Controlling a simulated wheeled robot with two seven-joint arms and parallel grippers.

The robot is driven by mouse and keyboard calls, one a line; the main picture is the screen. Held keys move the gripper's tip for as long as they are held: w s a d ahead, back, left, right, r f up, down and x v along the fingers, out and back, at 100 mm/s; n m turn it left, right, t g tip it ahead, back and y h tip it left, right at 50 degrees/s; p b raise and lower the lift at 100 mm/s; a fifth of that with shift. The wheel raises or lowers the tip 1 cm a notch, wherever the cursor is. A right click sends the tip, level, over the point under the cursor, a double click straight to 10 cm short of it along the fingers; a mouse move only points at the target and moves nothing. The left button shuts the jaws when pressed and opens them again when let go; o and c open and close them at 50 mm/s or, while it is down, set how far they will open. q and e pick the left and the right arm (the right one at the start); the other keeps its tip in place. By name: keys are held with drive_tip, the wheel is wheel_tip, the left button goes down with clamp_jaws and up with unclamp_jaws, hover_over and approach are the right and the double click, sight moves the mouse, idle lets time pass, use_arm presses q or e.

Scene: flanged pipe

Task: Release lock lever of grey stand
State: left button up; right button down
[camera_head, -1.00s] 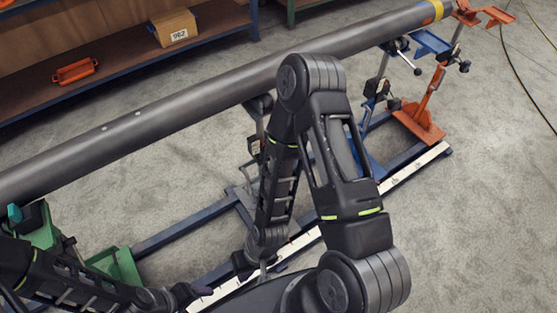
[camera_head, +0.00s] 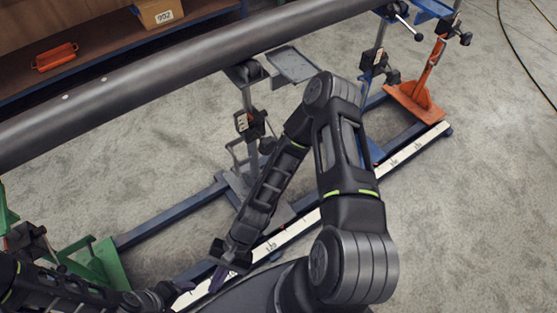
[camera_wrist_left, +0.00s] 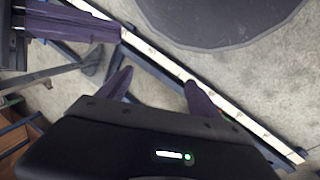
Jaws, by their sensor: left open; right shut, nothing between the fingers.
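The grey stand (camera_head: 249,160) stands under the long pipe in the head view. A grey tray-like plate (camera_head: 292,65) is near its top. Its dark clamp block (camera_head: 247,124) has a small dark knob or lever end (camera_head: 267,145) beside it; I cannot tell the lever's position. My right gripper (camera_head: 221,278) is shut and empty, low in front of the stand's base and apart from the clamp. Its purple fingers (camera_wrist_left: 75,25) also show in the left wrist view. My left gripper (camera_head: 180,288) is to its left, with open, empty fingers (camera_wrist_left: 157,84).
The grey pipe (camera_head: 180,65) crosses above the stands. A green stand (camera_head: 100,263) is at left, a blue stand (camera_head: 377,60) and an orange stand (camera_head: 418,95) at right. A white scale strip (camera_head: 295,229) runs along the base rail. Floor at right is clear.

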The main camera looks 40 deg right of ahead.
drive_tip(key=w+a+f+m+t+y+b, duration=0.1)
drive_tip(key=w+a+f+m+y+b, duration=0.25)
drive_tip(key=w+f+b, duration=0.2)
drive_tip(key=w+d+m+t+y+b, duration=0.5)
drive_tip(key=w+b, duration=0.3)
drive_tip(key=w, duration=0.3)
drive_tip(key=w+d+m+t+b, duration=0.4)
drive_tip(key=d+t, duration=0.2)
drive_tip(key=d, duration=0.1)
drive_tip(key=w+d+m+t+b, duration=0.4)
drive_tip(key=d+t+b, duration=0.1)
drive_tip(key=d+t, duration=0.15)
use_arm(q)
wheel_tip(320, 180, down, 31)
drive_tip(key=w+d+m+b, duration=0.1)
drive_tip(key=b, duration=0.6)
drive_tip(key=shift+w+d, duration=0.25)
drive_tip(key=shift+d, duration=0.15)
use_arm(e)
drive_tip(key=d+f+m+t+h, duration=0.3)
drive_tip(key=d+m+t+h, duration=0.2)
drive_tip(key=d, duration=0.8)
drive_tip(key=d+f+m+t+h, duration=0.3)
drive_tip(key=d+m+t+h, duration=0.2)
drive_tip(key=d+h, duration=0.5)
drive_tip(key=d+m, duration=0.1)
drive_tip(key=d, duration=0.2)
drive_tip(key=shift+s+d+f, duration=0.15)
drive_tip(key=shift+d+f, duration=0.1)
drive_tip(key=shift+f, duration=0.1)
